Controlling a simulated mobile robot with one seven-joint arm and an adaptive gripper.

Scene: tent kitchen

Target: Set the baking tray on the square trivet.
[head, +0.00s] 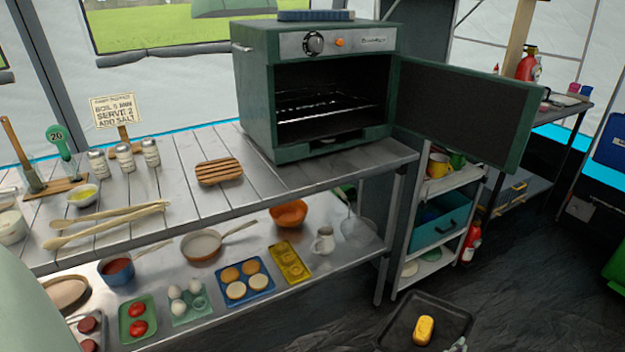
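The baking tray (396,336) is dark and rectangular, with a yellow loaf-like piece (424,330) in it. It is at the bottom right of the head view, in front of the dark floor and apart from the counter. A small pale tip of my gripper (458,345) shows at the tray's near edge; it appears shut on that edge, though most of it is out of view. The square trivet (219,171) is a slatted wooden piece lying flat and empty on the counter, left of the oven.
The green oven (255,95) stands on the counter (290,178), its door (465,108) open to the right and its rack empty. A lower shelf holds food and pans. A cart (440,225) stands right of the counter.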

